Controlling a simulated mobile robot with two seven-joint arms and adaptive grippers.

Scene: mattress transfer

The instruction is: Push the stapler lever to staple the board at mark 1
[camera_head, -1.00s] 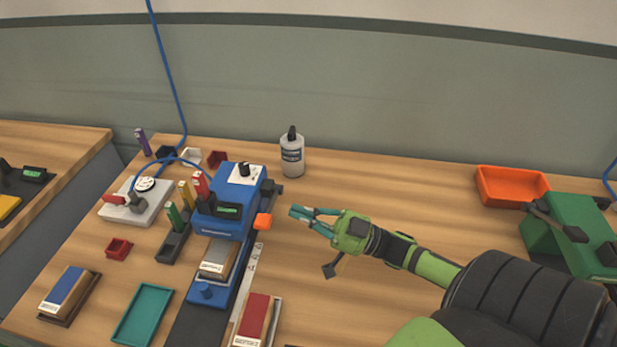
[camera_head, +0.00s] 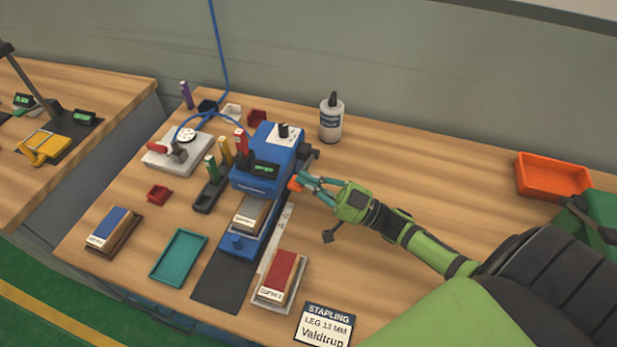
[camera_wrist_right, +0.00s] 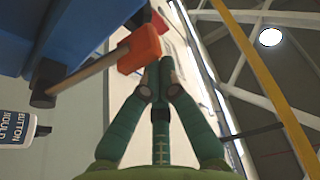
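The blue stapler (camera_head: 268,160) stands on the bench, with its orange-tipped lever (camera_head: 294,183) sticking out at its right side. The lever's orange knob (camera_wrist_right: 138,48) and its metal rod also show in the right wrist view. A wooden board with a white label (camera_head: 247,217) lies on the stapler's blue bed, partly under the head. A pale strip with marks (camera_head: 274,238) runs beside the bed; its numbers are too small to read. My right gripper (camera_head: 303,184) is at the knob, fingertips together, with nothing seen between them. I cannot tell whether they touch the knob. My left gripper is not in view.
A red-topped board (camera_head: 284,268) sits in a holder at the front; a blue-topped one (camera_head: 108,228) is at left. A teal tray (camera_head: 178,256), a glue bottle (camera_head: 331,122) and an orange bin (camera_head: 552,176) stand around. The bench behind my right forearm is clear.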

